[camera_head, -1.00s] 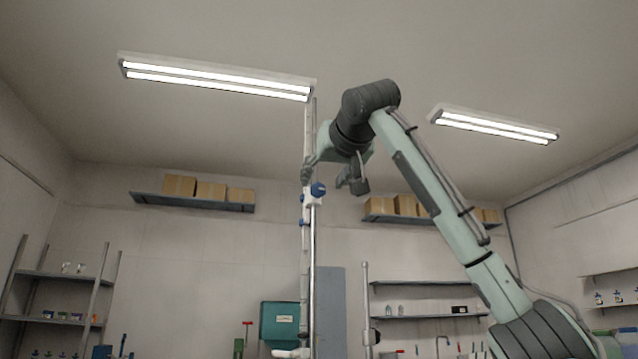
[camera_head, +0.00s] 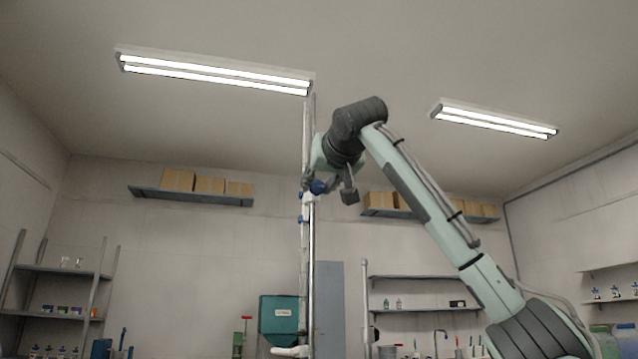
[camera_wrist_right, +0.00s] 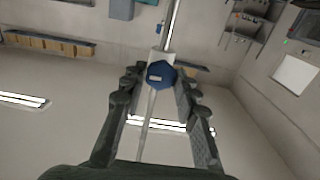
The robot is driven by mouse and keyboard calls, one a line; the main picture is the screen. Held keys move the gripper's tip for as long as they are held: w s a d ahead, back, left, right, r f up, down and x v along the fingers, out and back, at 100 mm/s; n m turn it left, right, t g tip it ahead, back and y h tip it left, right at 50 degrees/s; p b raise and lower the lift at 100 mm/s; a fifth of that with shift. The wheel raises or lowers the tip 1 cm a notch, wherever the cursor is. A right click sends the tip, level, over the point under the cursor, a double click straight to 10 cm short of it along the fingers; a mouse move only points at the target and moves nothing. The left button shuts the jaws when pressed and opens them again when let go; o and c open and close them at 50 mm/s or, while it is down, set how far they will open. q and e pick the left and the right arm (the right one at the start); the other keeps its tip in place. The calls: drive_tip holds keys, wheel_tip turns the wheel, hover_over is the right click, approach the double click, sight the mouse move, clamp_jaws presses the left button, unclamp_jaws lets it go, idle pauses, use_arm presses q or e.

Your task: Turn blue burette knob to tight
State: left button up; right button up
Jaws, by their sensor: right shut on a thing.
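The blue burette knob (camera_head: 318,187) is on the tall white burette (camera_head: 305,250), near its upper part. It also shows in the right wrist view (camera_wrist_right: 161,74) as a dark blue faceted cap with a small pale mark on its face. My right gripper (camera_head: 313,182) is at the knob, coming in from the right. In the right wrist view its two dark fingers (camera_wrist_right: 158,86) stand on either side of the knob and are shut on it. The head view partly hides the knob behind the fingers. My left gripper is in neither view.
A grey metal rod (camera_head: 312,265) runs close beside the burette. A teal box (camera_head: 279,315) stands lower left of it. Wall shelves with cardboard boxes (camera_head: 209,185) are behind. The air left of the burette is clear.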

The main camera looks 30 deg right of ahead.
drive_tip(key=shift+c, duration=0.8)
